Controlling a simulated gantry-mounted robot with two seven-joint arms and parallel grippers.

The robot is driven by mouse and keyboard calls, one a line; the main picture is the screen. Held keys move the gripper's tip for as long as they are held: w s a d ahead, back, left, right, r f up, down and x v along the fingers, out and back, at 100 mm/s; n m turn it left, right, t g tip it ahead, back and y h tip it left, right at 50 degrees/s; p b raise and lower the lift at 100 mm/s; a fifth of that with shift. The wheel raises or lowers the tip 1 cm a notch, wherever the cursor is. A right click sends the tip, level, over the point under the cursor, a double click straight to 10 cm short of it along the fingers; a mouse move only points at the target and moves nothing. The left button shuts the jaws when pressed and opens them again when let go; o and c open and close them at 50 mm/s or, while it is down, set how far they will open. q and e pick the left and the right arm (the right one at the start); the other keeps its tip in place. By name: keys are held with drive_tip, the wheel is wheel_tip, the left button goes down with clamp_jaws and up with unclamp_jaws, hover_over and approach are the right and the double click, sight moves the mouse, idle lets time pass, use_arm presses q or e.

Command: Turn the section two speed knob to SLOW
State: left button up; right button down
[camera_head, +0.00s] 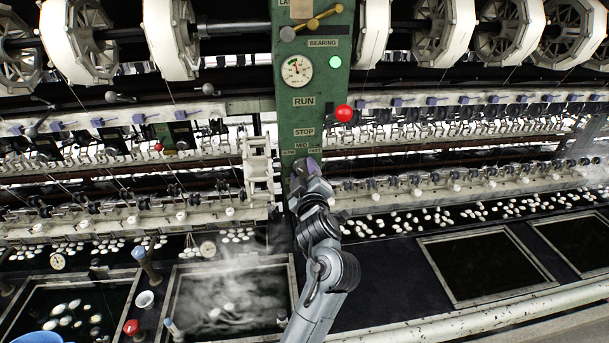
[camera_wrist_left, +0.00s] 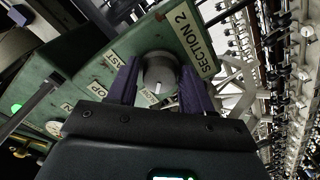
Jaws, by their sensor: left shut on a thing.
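The section two speed knob (camera_wrist_left: 159,72) is a round grey knob on the green panel (camera_wrist_left: 88,80), next to the SECTION 2 label (camera_wrist_left: 188,32) and a FAST label (camera_wrist_left: 114,60). A short white mark shows on its face towards the gripper body; which setting it marks I cannot tell. My left gripper (camera_head: 306,168) is at the lower part of the green post (camera_head: 325,78), just below the MID label (camera_head: 302,146), and hides the knob in the head view. Its purple fingers (camera_wrist_left: 160,84) are shut on the knob from both sides. My right gripper is in neither view.
Above the gripper are STOP (camera_head: 304,132) and RUN (camera_head: 303,102) labels, a red ball-topped lever (camera_head: 344,113) and a gauge (camera_head: 297,70). Machine rails run left and right. Below are a steaming basin (camera_head: 172,304) and a dark basin (camera_head: 452,238).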

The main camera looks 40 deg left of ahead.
use_arm(q)
drive_tip(key=o, duration=0.8)
drive_tip(key=shift+o, duration=0.2)
